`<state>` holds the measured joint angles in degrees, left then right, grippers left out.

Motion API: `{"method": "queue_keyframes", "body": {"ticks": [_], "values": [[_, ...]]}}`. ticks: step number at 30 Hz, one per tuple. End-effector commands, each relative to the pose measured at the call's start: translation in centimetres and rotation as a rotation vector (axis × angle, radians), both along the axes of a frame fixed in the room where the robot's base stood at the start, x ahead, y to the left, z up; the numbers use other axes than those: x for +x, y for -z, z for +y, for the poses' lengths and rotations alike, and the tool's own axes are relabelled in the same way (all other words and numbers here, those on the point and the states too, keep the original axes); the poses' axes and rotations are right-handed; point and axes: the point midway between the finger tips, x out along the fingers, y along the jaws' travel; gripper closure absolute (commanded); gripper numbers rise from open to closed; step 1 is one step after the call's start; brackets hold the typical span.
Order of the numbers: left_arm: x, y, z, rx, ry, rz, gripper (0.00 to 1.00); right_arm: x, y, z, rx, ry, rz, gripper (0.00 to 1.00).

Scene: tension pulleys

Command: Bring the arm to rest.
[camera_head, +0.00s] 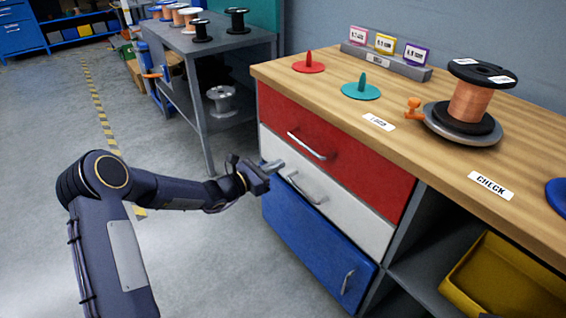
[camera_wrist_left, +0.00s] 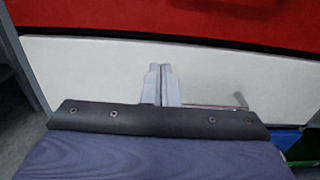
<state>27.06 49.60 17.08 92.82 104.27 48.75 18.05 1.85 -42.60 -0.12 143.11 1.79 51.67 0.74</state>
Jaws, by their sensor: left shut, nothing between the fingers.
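My left arm reaches in from the left in the head view. Its gripper (camera_head: 274,165) is shut and empty, in front of the drawer cabinet near the left end of the white drawer (camera_head: 340,200). In the left wrist view the two grey fingers (camera_wrist_left: 162,84) are together, pointing at the white drawer front (camera_wrist_left: 100,66). I cannot tell whether the fingertips touch it. The white drawer's handle (camera_head: 306,190) is just right of the gripper in the head view. The red drawer (camera_head: 370,165) is above and the blue drawer (camera_head: 310,250) below; all look shut. My right gripper is out of view.
On the wooden bench top (camera_head: 420,110) are a red peg disc (camera_head: 308,67), a teal peg disc (camera_head: 361,91) and a copper spool (camera_head: 469,103) on a grey turntable. A yellow bin (camera_head: 505,285) sits in the shelf below. A grey table (camera_head: 225,42) with spools stands behind. Floor left is open.

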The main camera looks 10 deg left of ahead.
Motion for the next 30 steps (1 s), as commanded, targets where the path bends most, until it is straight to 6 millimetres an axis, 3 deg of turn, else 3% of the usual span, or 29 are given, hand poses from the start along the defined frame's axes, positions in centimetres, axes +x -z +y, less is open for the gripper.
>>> {"method": "queue_keyframes", "body": {"ticks": [1,9,19,22,25,30], "values": [[-1.1,-0.5,1.1,0.000,-0.006,0.004,1.00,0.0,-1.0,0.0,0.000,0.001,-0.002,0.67],[-5.3,-0.2,4.7,0.001,-0.004,0.004,1.00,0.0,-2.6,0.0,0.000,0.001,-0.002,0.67],[-6.9,0.0,6.0,0.001,0.000,0.000,1.00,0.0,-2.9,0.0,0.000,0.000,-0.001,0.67],[-7.4,-0.9,5.4,0.036,0.030,-0.020,1.00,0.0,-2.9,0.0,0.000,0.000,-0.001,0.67],[-9.2,-3.5,3.6,0.151,0.123,-0.083,1.00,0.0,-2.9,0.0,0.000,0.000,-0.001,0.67],[-16.1,-8.7,-0.5,0.504,0.391,-0.276,1.00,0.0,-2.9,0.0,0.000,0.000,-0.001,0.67]]}}
